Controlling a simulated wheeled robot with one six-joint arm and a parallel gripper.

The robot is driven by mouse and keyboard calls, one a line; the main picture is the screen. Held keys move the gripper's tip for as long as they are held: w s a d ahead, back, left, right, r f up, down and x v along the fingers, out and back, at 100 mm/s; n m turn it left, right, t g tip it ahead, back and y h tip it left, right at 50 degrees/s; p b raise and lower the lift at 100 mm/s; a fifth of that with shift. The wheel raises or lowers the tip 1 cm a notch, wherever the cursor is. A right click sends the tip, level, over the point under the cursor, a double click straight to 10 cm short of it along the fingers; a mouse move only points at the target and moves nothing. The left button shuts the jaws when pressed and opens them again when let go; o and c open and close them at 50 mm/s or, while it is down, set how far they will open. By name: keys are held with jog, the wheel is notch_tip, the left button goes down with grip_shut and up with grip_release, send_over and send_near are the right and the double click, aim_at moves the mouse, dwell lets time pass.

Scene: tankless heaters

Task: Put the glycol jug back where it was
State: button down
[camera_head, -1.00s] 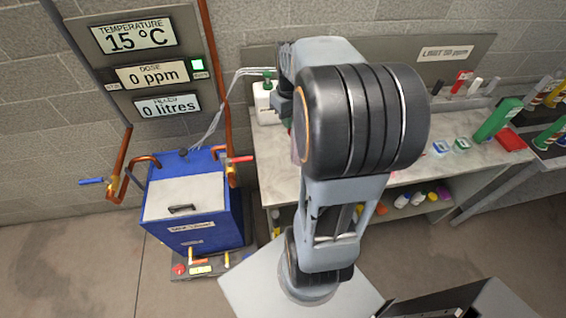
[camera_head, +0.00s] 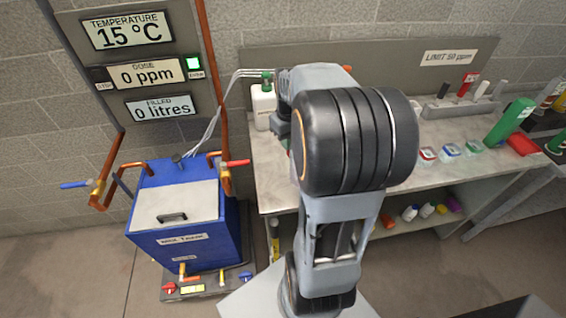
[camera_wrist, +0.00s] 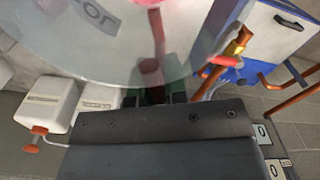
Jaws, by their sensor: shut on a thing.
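My gripper (camera_wrist: 155,97) is shut on the glycol jug (camera_wrist: 90,45), a large translucent vessel with pink inside. It fills the top of the wrist view, and part of its label shows upside down. In the head view the jug and most of my gripper are hidden behind my arm. The bench (camera_head: 272,180) runs along the wall behind my arm. I cannot tell whether the jug touches anything.
A white bottle with a green cap (camera_head: 264,108) stands at the bench's left end, close to my gripper. Two white containers (camera_wrist: 50,100) show in the wrist view. The blue tank (camera_head: 180,237), with copper pipes, stands left of the bench. Small items crowd the bench's right side.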

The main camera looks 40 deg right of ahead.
jog(key=shift+w+d+f+p, duration=0.6)
jog(key=shift+w+d+f, duration=0.05)
jog(key=shift+w+f, duration=1.45)
jog(key=shift+w+d+f+p, duration=0.6)
jog(key=shift+w+f, duration=1.45)
jog(key=shift+f, duration=0.05)
jog(key=shift+w+d+f+p, duration=0.6)
jog(key=shift+w+d+f, duration=0.05)
jog(key=shift+w+f, duration=1.45)
jog(key=shift+f, duration=0.15)
jog(key=c, duration=1.1)
grip_release()
jog(key=shift+c, duration=0.2)
